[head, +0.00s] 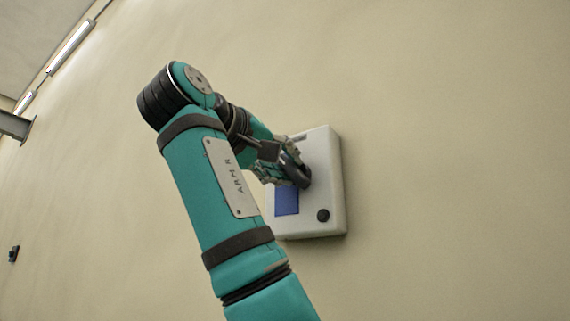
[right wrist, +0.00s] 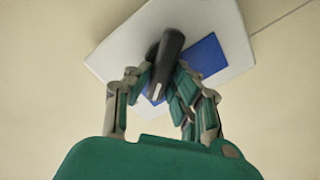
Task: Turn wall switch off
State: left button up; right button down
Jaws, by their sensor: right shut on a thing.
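The wall switch is a white box (head: 328,171) on the beige wall, with a blue panel (head: 287,201), a small black round knob (head: 323,215) and a dark handle (head: 303,177). My right gripper (head: 286,172) is at the front of the box, at the handle. In the right wrist view the gripper (right wrist: 165,84) has its fingers on both sides of the dark handle (right wrist: 166,62), shut on it. The white box (right wrist: 120,50) and blue panel (right wrist: 205,57) show behind it. In the head view my arm covers the left part of the box. My left gripper is not in view.
The wall around the box is bare. A small black fixture (head: 14,254) is on the wall at the far left. A lit lamp tube (head: 70,46) and a grey metal beam (head: 15,126) are at the upper left, away from the box.

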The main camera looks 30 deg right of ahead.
jog(key=n, duration=0.2)
jog(key=n+b, duration=0.1)
jog(key=n, duration=0.2)
jog(key=shift+w+f, duration=0.15)
jog(key=shift+f, duration=0.05)
jog(key=n, duration=0.5)
jog(key=shift+a+f+b, duration=0.1)
jog(key=shift+f+b, duration=0.1)
jog(key=shift+b, duration=0.2)
jog(key=shift+n, duration=0.3)
jog(key=c, duration=1.2)
grip_release()
jog(key=shift+w, duration=0.1)
jog(key=v, duration=0.7)
jog(key=shift+a, duration=0.2)
jog(key=shift+d+f, duration=0.1)
